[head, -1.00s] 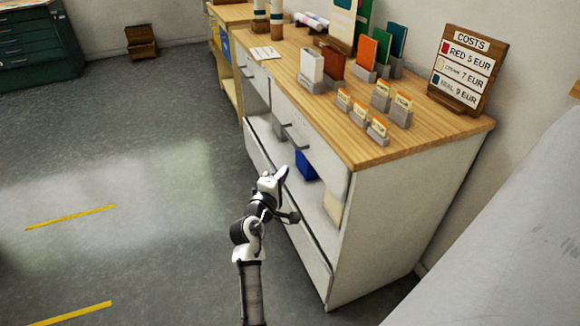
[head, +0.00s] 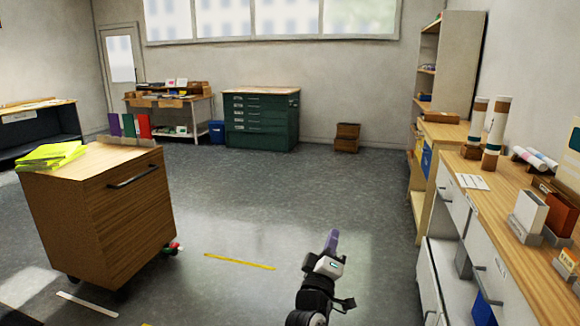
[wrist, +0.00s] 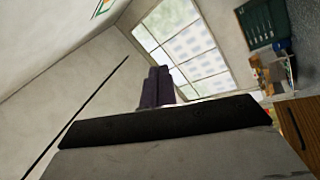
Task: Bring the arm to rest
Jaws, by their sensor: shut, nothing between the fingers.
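My gripper (head: 331,240) is at the lower middle of the head view, raised above the grey floor with its purple-grey fingers pointing up. The fingers are together and hold nothing. In the wrist view the closed fingers (wrist: 157,87) stand before the window and wall, with nothing between them. My gripper is apart from the counter to its right and the wooden cart to its left.
A wooden cart (head: 130,215) with yellow sheets (head: 50,156) stands at left. A white counter with a wooden top (head: 495,210) runs along the right, holding cards and rolls. A green drawer cabinet (head: 262,120) is at the back. The floor between (head: 300,185) is clear.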

